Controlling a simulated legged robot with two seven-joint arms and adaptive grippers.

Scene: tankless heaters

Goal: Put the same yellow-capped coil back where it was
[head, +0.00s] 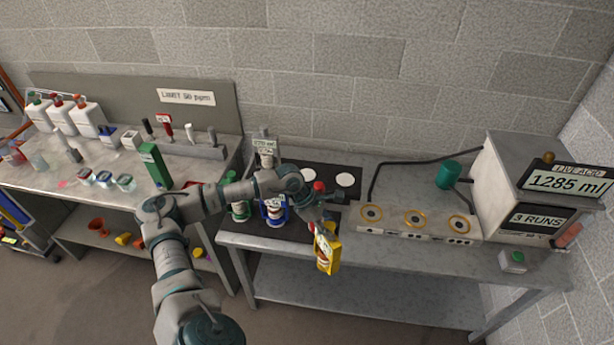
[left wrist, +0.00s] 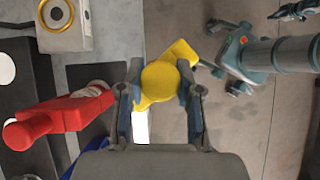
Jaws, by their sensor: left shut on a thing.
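The yellow-capped coil (head: 328,252) hangs in my left gripper (head: 322,229), past the front edge of the right-hand bench. It has a yellow body with a pale label and looks slightly tilted. In the left wrist view its round yellow cap (left wrist: 161,82) sits between the two fingers, which are shut on it from both sides. A black mat (head: 318,173) with white round spots lies on the bench behind.
A strip with several orange-ringed ports (head: 415,219) lies right of the mat. A heater box (head: 530,185) with displays stands at the right end. A green coil (head: 240,211) stands left of the blue one. The left bench holds bottles and a green box (head: 154,165).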

